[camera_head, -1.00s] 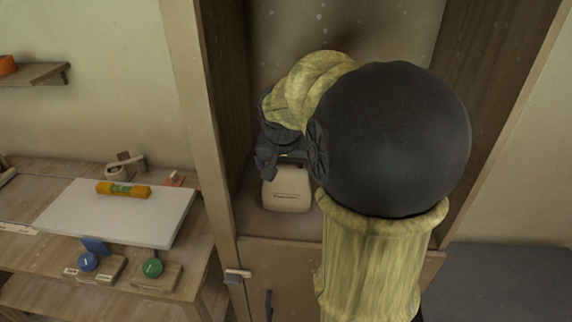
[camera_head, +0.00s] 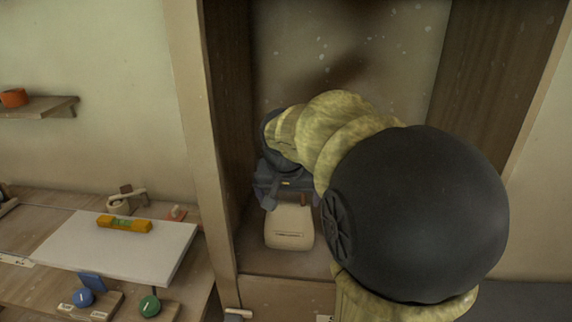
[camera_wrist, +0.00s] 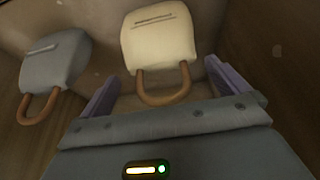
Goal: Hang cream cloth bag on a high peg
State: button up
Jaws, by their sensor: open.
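The cream cloth bag (camera_head: 289,228) stands in the tall open cabinet, just below my gripper (camera_head: 284,192) in the head view. In the wrist view the cream bag (camera_wrist: 158,42) shows its brown looped handle (camera_wrist: 163,92) between the two purple fingers of my gripper (camera_wrist: 161,90). The fingers are open, one on each side of the handle, and do not visibly close on it. I cannot tell how deep the handle sits between them. No peg is in view; my arm covers part of the cabinet.
A grey bag (camera_wrist: 52,62) with a brown handle lies left of the cream bag in the wrist view. The cabinet's side post (camera_head: 196,150) stands close left of my gripper. A workbench holds a white board (camera_head: 125,245) with a yellow level (camera_head: 124,224).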

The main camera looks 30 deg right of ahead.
jog(key=v, duration=1.3)
jog(key=shift+s+a+r, duration=0.15)
jog(key=shift+s+r, duration=0.05)
jog(key=shift+r, duration=0.1)
